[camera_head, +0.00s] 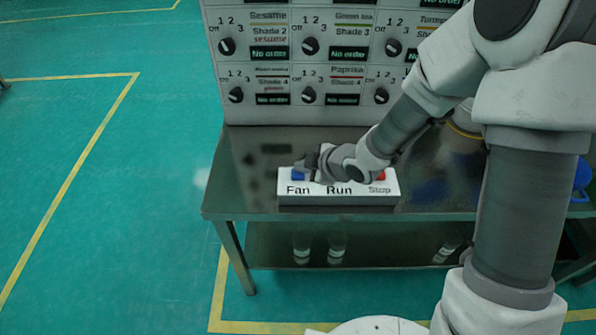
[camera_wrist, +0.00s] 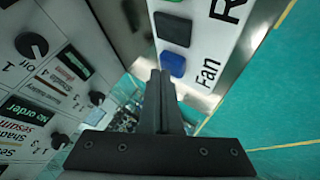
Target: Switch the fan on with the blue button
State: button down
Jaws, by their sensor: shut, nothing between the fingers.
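A white button box (camera_head: 338,198) labelled Fan, Run and Stop stands on the metal table. Its blue button (camera_head: 298,174) is at the left end above the word Fan, and it also shows in the wrist view (camera_wrist: 173,64). My gripper (camera_head: 310,163) is shut and empty, with its fingertips beside the blue button. In the wrist view the fingertips (camera_wrist: 160,74) overlap the lower left edge of the button. I cannot tell whether they touch it. My gripper and wrist hide the middle of the box in the head view.
A red button (camera_head: 381,175) is above Stop. A dark button (camera_wrist: 172,29) sits next to the blue one. A panel (camera_head: 295,115) with several black knobs stands behind the box. The metal table (camera_head: 235,190) is bare left of the box. Several jars stand on the lower shelf.

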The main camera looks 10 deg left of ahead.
aim_at(302, 175)
jog(key=shift+f, duration=0.2)
dwell(0.4)
jog(key=shift+r+p, duration=0.6)
jog(key=shift+r, duration=0.3)
jog(key=shift+r, duration=0.1)
notch_tip(302, 175, up, 5)
jog(key=p, duration=0.4)
dwell(0.4)
